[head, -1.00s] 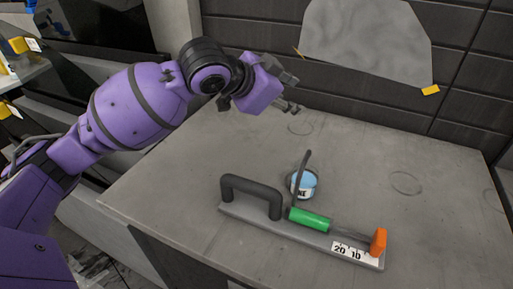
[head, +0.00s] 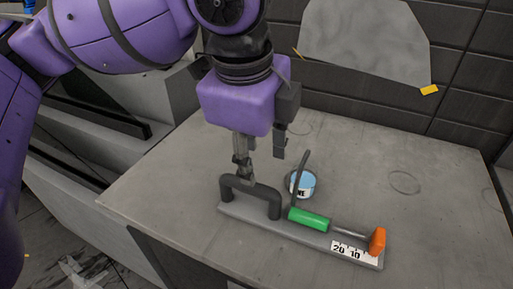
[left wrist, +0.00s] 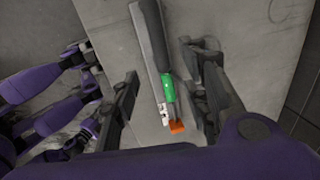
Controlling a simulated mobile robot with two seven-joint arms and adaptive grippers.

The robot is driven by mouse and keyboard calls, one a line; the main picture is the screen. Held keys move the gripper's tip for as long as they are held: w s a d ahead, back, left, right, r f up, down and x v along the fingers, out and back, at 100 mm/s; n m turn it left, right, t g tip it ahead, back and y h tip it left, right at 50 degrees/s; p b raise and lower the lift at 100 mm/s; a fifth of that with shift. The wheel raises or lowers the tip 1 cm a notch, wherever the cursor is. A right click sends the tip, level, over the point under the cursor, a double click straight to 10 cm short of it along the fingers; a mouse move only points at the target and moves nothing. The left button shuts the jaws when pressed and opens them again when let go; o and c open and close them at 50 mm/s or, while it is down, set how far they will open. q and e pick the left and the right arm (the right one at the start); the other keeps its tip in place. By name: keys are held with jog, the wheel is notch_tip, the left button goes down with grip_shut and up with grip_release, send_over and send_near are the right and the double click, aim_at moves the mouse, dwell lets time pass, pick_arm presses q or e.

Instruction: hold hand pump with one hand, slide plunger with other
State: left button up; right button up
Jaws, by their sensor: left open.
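The hand pump lies on the grey table. It has a long grey base with a dark arched handle (head: 250,188) at its left end, a green barrel (head: 309,219) in the middle and an orange plunger end (head: 377,241) at the right. My left gripper (head: 262,166) is open and points down just above and behind the handle, holding nothing. Contact with the handle cannot be told.
A blue-and-white tin (head: 303,184) with a dark stick stands just behind the barrel. The table (head: 440,215) is clear to the right. A dark panelled wall (head: 460,115) with a grey sheet (head: 367,45) rises behind. Purple parts of mine show at the left in the wrist view.

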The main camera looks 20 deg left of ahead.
aim_at(260, 187)
pick_arm(q)
jog(key=f, duration=0.3)
jog(key=w+f, duration=0.1)
jog(key=f, duration=0.3)
jog(key=w+f, duration=0.1)
jog(key=f, duration=0.2)
jog(key=shift+w+f, duration=0.1)
jog(key=shift+f, duration=0.2)
grip_shut()
dwell(0.7)
